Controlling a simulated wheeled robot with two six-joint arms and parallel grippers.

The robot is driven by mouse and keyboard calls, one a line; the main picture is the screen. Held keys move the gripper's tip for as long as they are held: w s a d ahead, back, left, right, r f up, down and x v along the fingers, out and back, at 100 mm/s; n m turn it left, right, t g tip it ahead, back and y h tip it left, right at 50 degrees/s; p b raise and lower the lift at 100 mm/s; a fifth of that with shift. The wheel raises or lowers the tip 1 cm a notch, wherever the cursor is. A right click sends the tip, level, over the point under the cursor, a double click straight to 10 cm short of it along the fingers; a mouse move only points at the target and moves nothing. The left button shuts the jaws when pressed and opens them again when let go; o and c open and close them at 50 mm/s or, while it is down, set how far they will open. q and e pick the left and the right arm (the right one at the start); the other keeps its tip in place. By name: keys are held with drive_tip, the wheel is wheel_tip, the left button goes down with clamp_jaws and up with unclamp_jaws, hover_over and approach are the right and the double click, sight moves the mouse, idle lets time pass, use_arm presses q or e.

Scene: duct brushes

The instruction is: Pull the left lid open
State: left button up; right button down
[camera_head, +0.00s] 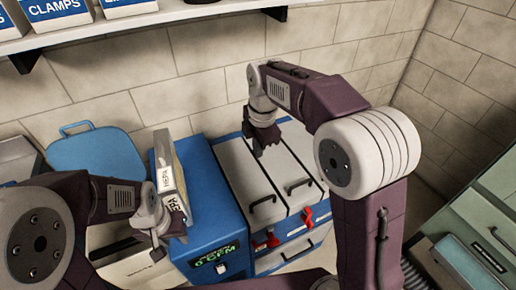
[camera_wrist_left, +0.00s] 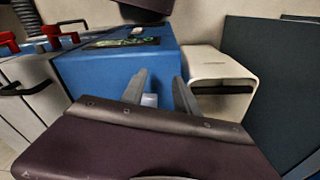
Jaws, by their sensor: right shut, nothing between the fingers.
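A grey-white cabinet with blue trim stands right of centre in the head view. Its left lid (camera_head: 240,168) lies flat and closed, with a black bar handle (camera_head: 262,206) near its front. A red latch (camera_head: 268,240) sits on the front below it. The lid beside it (camera_head: 276,168) has its own handle (camera_head: 298,186). My right gripper (camera_head: 262,148) is shut and empty, pointing down over the back of the lids; contact cannot be told. My left gripper (camera_head: 165,246) is left of the blue machine, away from the lids; its fingers stand apart in the left wrist view (camera_wrist_left: 160,90).
A blue machine (camera_head: 205,190) with a lit display stands left of the cabinet. A shelf (camera_head: 150,24) hangs above; a green cabinet (camera_head: 480,220) is at right.

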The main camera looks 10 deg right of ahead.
idle(0.3)
drive_tip(key=c, duration=1.5)
unclamp_jaws()
drive_tip(key=shift+r, duration=0.1)
